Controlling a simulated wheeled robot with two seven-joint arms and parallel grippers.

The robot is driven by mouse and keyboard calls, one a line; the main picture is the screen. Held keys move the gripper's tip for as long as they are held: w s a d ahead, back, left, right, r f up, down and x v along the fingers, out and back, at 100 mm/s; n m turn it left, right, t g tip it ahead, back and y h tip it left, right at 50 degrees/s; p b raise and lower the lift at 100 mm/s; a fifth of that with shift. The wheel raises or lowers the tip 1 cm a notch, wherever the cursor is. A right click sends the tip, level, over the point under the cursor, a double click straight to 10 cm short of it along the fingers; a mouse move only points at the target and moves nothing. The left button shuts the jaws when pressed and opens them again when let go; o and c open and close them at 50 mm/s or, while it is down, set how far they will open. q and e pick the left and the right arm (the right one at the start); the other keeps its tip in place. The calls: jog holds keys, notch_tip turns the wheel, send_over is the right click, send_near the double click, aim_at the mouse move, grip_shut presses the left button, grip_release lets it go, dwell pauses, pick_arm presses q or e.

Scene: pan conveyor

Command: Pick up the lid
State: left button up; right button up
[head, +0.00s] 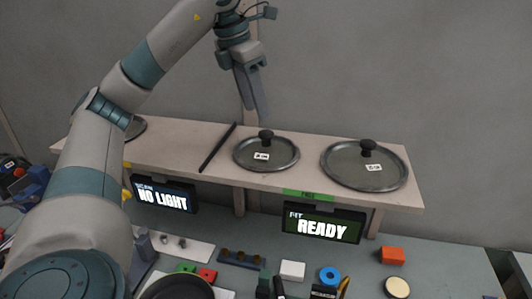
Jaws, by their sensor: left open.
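A round grey lid (280,160) with a black knob and a small white label lies on the middle of the pale shelf. A larger lid (340,175) of the same kind lies at the shelf's right end. A third lid (138,128) is mostly hidden behind my left arm at the shelf's left end. My left gripper (257,112) is open and empty. It points down, and in the picture its fingers appear just above the middle lid's knob, apart from it. The exact gap in depth cannot be told. My right gripper is not in view.
A black rod (217,147) lies on the shelf (310,145) left of the middle lid. Screens reading NO LIGHT (163,197) and READY (322,228) hang below.

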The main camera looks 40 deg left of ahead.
aim_at(264, 133)
pick_arm(q)
jog(key=shift+p+x, duration=0.3)
jog(key=shift+x, duration=0.75)
jog(key=shift+w+f, duration=0.15)
jog(key=shift+f, duration=0.35)
jog(key=shift+d, duration=0.1)
jog(key=shift+p+x, duration=1.3)
jog(key=shift+x, duration=0.7)
jog(key=shift+w+d+f, duration=0.15)
jog(key=shift+d+f, duration=0.05)
jog(key=shift+f, duration=0.35)
